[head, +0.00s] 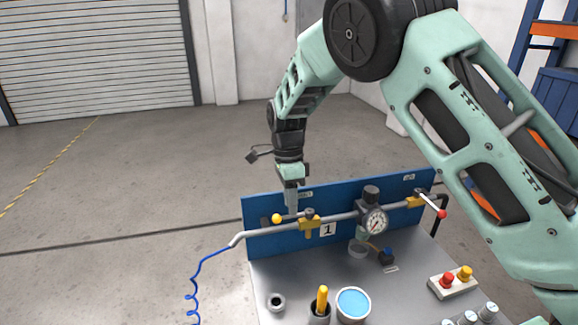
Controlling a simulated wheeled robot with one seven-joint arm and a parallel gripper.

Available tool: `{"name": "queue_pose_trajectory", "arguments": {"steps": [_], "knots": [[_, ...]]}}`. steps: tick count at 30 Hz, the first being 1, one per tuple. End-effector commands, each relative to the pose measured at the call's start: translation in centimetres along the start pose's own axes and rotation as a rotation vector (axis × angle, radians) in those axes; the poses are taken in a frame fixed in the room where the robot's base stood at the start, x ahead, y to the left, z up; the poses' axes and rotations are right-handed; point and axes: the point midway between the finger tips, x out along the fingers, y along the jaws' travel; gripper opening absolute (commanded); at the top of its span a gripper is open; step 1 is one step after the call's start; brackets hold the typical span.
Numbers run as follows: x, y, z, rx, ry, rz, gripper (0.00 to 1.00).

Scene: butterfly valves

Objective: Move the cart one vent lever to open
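The cart (310,280) has a grey top and a blue back panel (350,240) with a white plate reading 1. A pipe (345,217) runs along it with two valves. The left valve (309,222) has a yellow body and a lever with a yellow knob (277,218), which points left, roughly along the pipe. The right valve (414,202) has a lever with a red knob (442,214), angled across the pipe. The panel labels are too small to read, so I cannot tell which lever is the vent. My gripper (291,208) points down at the yellow-knobbed lever; its fingers overlap it, contact unclear.
A pressure gauge (375,221) stands mid-pipe. On the cart top are a blue-filled can (353,305), a cup with a yellow handle (321,301), and a button box (453,281). A blue coiled hose (193,285) hangs left. Floor behind the cart is clear.

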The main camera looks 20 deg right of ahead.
Motion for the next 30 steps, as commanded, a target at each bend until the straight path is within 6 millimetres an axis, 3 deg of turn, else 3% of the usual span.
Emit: {"name": "queue_pose_trajectory", "arguments": {"steps": [18,24,30], "knots": [[-13.3,-0.1,-0.1,0.001,-0.001,-0.006,0.32],[-15.4,-0.1,-0.1,0.002,0.0,-0.003,0.32],[-15.8,0.0,-0.1,0.002,0.0,-0.002,0.32]]}}
